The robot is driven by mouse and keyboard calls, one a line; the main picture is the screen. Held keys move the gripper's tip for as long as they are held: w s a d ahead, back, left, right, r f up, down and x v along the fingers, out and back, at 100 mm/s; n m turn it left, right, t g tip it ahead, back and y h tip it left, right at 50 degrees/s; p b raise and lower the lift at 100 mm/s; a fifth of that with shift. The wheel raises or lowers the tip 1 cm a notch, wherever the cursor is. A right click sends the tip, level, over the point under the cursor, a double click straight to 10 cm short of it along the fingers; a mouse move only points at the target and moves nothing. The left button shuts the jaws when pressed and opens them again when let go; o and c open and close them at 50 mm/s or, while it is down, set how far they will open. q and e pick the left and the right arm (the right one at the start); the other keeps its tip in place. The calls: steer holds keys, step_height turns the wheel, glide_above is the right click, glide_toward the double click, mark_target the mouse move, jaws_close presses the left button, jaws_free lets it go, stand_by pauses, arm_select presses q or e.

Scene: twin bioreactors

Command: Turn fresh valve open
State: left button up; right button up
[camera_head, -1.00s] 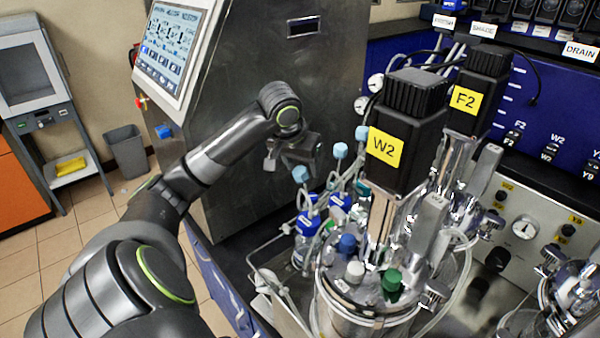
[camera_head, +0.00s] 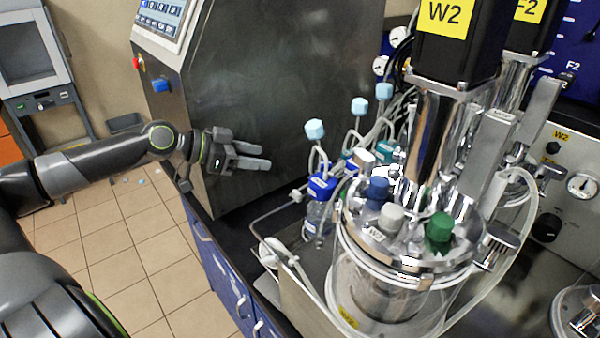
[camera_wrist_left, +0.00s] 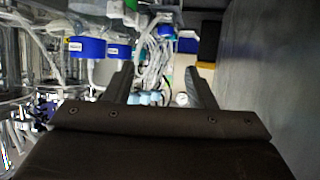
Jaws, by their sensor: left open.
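My left gripper (camera_head: 268,156) is in front of the grey steel cabinet, left of the bottles, with its two fingers apart and nothing between them. The same open fingers show in the left wrist view (camera_wrist_left: 163,90). No part marked as the fresh valve can be made out. Bottles with blue caps (camera_head: 322,186) stand just right of the gripper, with light-blue-topped tubing (camera_head: 315,129) above them. The glass vessel W2 (camera_head: 385,285) stands further right, its lid carrying blue, white and green caps (camera_head: 439,228). My right gripper is not in view.
The steel cabinet (camera_head: 290,90) with a touch screen (camera_head: 160,18) stands behind the gripper. A metal tray (camera_head: 305,300) holds the bottles and vessel. Black motor W2 (camera_head: 455,45) rises above the vessel. A gauge panel (camera_head: 570,150) is at the right.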

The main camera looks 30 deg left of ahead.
arm_select(q)
glide_toward(321, 164)
steer(key=shift+t, duration=0.3)
steer(key=p+x, duration=0.1)
steer(key=x, duration=0.5)
steer(key=shift+w+d+f+p, duration=0.2)
steer(key=shift+w+d+p, duration=0.05)
steer(key=shift+d+p, duration=0.05)
steer(key=shift+x, duration=0.85)
steer(key=shift+f, duration=0.1)
steer(key=shift+c, duration=0.4)
